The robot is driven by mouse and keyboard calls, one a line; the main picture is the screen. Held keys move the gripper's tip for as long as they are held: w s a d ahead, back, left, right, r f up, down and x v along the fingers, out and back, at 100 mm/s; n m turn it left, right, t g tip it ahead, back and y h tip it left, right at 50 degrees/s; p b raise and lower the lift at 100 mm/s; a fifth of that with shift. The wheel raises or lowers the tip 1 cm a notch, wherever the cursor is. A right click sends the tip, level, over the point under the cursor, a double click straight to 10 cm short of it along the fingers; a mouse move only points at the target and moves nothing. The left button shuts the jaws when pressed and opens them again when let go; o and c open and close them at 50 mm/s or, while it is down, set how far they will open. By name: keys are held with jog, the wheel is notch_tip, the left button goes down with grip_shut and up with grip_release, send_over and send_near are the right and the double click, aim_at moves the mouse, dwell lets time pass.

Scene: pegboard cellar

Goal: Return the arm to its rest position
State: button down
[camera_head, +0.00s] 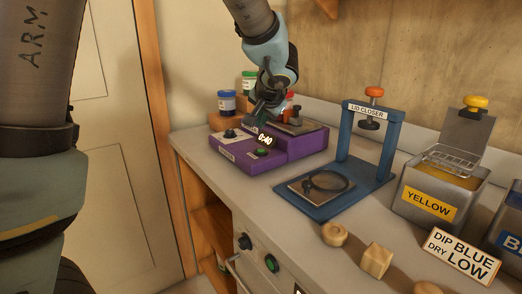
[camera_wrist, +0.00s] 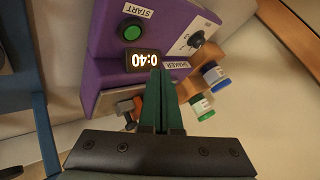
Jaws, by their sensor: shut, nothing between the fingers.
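My arm reaches down from the top of the head view. My gripper (camera_head: 256,117) is at its end, just above the purple shaker (camera_head: 298,147). In the wrist view the gripper (camera_wrist: 160,76) shows two dark green fingers shut together with nothing between them. The fingertips overlap the edge of the shaker's display (camera_wrist: 135,62), which reads 0:40. I cannot tell whether they touch it. The shaker's green START button (camera_wrist: 132,32) is beside the display. My gripper hides part of the shaker's top in the head view.
A blue-lidded jar (camera_head: 227,102) and a green-lidded jar (camera_head: 249,82) stand behind the shaker. The blue lid closer (camera_head: 388,140) stands to its right, then a yellow dip tank (camera_head: 433,190). Wooden pieces (camera_head: 376,260) lie in front. A door (camera_head: 118,120) is at left.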

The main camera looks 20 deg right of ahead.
dwell(0.4)
jog(key=s+a+f+n+g+y+p, duration=0.1)
jog(key=a+f+n+g+y, duration=0.15)
jog(key=a, duration=1.15)
jog(key=s+a+f+n+g+y+p, duration=0.1)
jog(key=s+a+f+n+g, duration=0.2)
jog(key=a, duration=1.1)
jog(key=s+a+f+n+g+h, duration=0.1)
jog(key=s+a+n, duration=0.1)
jog(key=s+a, duration=0.1)
jog(key=s+a+f+n+g+p, duration=0.1)
jog(key=s+a+f+n, duration=0.1)
jog(key=a, duration=0.3)
jog(key=shift+s+f+n+h, duration=0.25)
jog(key=shift+s+n+h, duration=0.1)
jog(key=shift+s+n, duration=0.1)
jog(key=shift+a, duration=0.1)
